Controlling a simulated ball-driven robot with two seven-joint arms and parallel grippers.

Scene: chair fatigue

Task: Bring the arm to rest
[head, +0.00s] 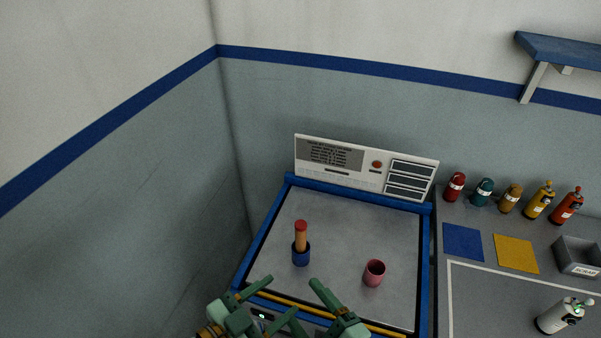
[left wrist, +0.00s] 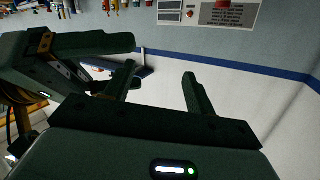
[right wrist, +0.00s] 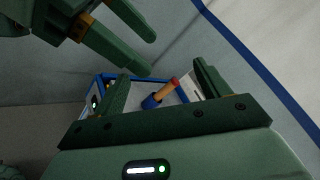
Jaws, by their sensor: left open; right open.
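My left gripper (head: 283,294) is at the bottom of the head view, low over the front edge of the blue-framed bench (head: 338,232). Its two fingers stand apart with nothing between them in the left wrist view (left wrist: 160,82). My right gripper (head: 303,300) is close beside it, its fingers also over the bench's front edge. In the right wrist view (right wrist: 160,75) its fingers are apart; a red-topped orange stick is seen beyond them, not touched. Both arms are mostly out of the head view.
A blue cup (head: 301,258) holds the upright orange stick (head: 300,237). A pink cup (head: 374,272) stands right of it. A panel (head: 366,166) backs the bench. Right of it, a counter holds several bottles, a blue mat (head: 462,241), a yellow mat (head: 516,254) and a scrap bin (head: 578,259).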

